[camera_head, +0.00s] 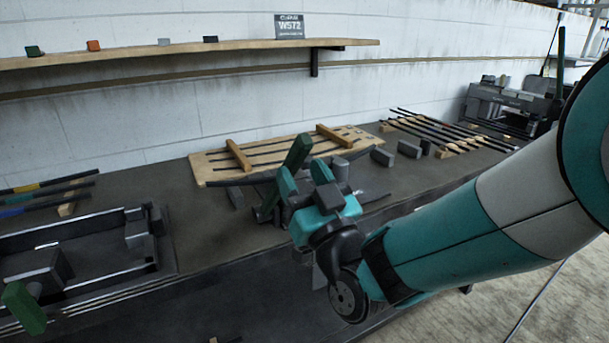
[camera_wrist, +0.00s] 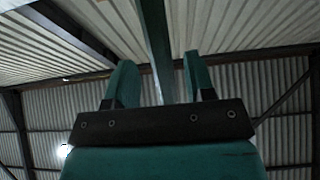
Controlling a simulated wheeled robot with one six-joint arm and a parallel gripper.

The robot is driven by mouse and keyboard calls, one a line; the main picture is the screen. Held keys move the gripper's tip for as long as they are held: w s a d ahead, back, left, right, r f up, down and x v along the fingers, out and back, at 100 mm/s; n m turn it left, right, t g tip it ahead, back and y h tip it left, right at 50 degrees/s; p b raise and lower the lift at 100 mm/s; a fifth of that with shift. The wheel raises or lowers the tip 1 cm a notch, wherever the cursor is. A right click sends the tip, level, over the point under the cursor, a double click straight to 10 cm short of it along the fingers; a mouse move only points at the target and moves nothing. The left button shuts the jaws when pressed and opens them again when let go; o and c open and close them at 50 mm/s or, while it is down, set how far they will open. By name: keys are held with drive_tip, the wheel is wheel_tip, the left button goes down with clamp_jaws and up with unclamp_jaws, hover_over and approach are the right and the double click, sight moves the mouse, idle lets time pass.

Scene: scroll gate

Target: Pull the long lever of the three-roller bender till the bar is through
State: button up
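The long green lever (camera_head: 298,152) of the bender rises above my gripper (camera_head: 303,180) in the head view. In the wrist view the lever (camera_wrist: 157,50) passes between the two teal fingers of my gripper (camera_wrist: 158,85), with a gap showing on each side. My gripper is open around the lever. The bender's dark base (camera_head: 265,213) sits on the bench, mostly hidden behind my gripper and wrist. A dark bar (camera_head: 238,182) shows on the left side of the bender. The rollers are hidden, so how far the bar is through cannot be told.
A slotted wooden board (camera_head: 215,165) lies behind the bender. Grey blocks (camera_head: 382,157) stand to its right, with dark rods (camera_head: 440,130) beyond. A framed fixture with a green handle (camera_head: 24,308) is at left. A shelf (camera_head: 180,48) runs along the wall.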

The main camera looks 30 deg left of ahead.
drive_tip(key=shift+s, duration=0.1)
drive_tip(key=shift+s+d+f+b, duration=0.1)
drive_tip(key=shift+d+f+b, duration=0.1)
drive_tip(key=shift+b, duration=0.15)
drive_tip(key=b+v, duration=0.5)
drive_tip(key=v, duration=1.1)
drive_tip(key=shift+s+d+b, duration=0.25)
drive_tip(key=shift+d+b, duration=0.05)
drive_tip(key=shift+b, duration=0.05)
